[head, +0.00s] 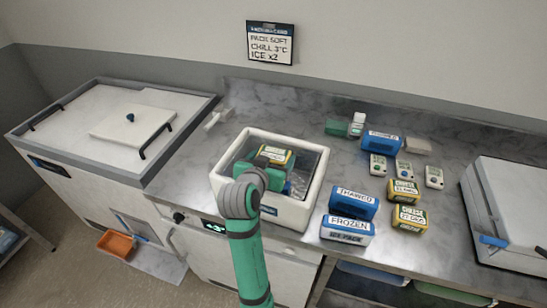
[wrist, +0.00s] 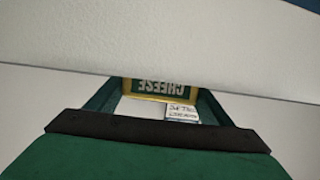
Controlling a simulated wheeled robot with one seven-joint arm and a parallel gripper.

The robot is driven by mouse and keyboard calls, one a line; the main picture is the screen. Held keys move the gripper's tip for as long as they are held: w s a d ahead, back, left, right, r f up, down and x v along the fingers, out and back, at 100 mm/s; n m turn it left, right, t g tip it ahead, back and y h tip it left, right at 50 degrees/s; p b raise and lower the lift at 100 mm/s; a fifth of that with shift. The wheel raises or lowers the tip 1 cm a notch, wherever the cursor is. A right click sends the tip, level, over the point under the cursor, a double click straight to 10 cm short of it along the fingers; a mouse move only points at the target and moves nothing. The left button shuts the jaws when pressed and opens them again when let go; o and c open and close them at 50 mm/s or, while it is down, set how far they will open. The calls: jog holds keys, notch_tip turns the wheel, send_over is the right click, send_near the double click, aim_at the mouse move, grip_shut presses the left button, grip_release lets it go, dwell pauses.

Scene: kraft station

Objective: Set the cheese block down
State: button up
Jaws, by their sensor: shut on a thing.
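My gripper (head: 270,165) reaches down into the white open box (head: 222,185) on the counter. It is shut on a cheese block (head: 277,155), yellow with a green label and a pale top. In the wrist view the word CHEESE on the block (wrist: 163,88) shows upside down between the fingers. The near box wall (wrist: 120,45) fills much of that view. Whether the block touches the box floor is hidden.
Blue packs marked THAWED (head: 353,202) and FROZEN (head: 346,229) stand just right of the box. More yellow-green blocks (head: 409,219) and small white devices sit farther right. A grey lidded unit (head: 510,205) is at the right edge. A lidded chest (head: 110,120) stands left.

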jog(key=shift+f, duration=0.55)
jog(key=o, duration=1.2)
jog(key=shift+r, duration=0.1)
jog(key=shift+r, duration=0.3)
jog(key=v, duration=1.2)
jog(key=shift+r, duration=0.2)
